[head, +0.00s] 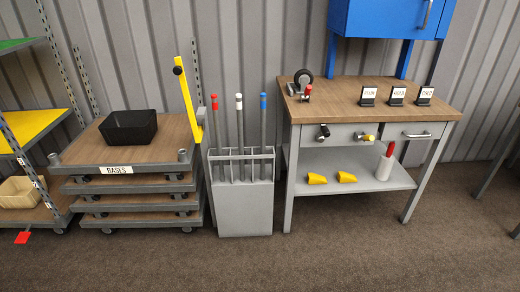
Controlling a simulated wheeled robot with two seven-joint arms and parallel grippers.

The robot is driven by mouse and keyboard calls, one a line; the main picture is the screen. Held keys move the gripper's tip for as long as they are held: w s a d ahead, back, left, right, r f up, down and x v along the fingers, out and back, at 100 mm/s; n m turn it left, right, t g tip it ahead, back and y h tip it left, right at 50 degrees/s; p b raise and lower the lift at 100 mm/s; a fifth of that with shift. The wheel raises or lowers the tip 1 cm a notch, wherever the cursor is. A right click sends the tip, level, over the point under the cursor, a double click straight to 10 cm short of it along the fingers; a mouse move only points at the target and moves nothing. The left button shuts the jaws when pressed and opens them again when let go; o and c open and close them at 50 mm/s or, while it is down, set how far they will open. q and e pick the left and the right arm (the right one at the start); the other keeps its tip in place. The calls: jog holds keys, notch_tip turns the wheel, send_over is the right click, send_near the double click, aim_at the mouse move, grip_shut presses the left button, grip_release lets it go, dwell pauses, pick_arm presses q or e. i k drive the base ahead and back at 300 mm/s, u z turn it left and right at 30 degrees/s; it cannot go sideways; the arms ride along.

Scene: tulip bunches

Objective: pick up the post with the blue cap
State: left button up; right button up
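The post with the blue cap (263,118) stands upright in a grey slotted rack (245,207), at the right of the posts there. Its lower part is hidden in the rack. A white-capped post (239,122) stands to its left, and a red-capped post (215,122) stands farther left. Neither of my grippers shows in the head view.
A workbench (440,112) stands close to the rack's right. A stack of wooden dollies labelled BASES (80,148) with a black bin (129,126) stands to its left, with a yellow upright bar (187,95) between. Carpet (300,262) in front is clear.

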aim_at(262, 95)
jog(key=u, duration=0.7)
jog(key=i, duration=0.75)
jog(key=u, duration=0.65)
jog(key=i, duration=1.05)
jog(key=z, duration=0.4)
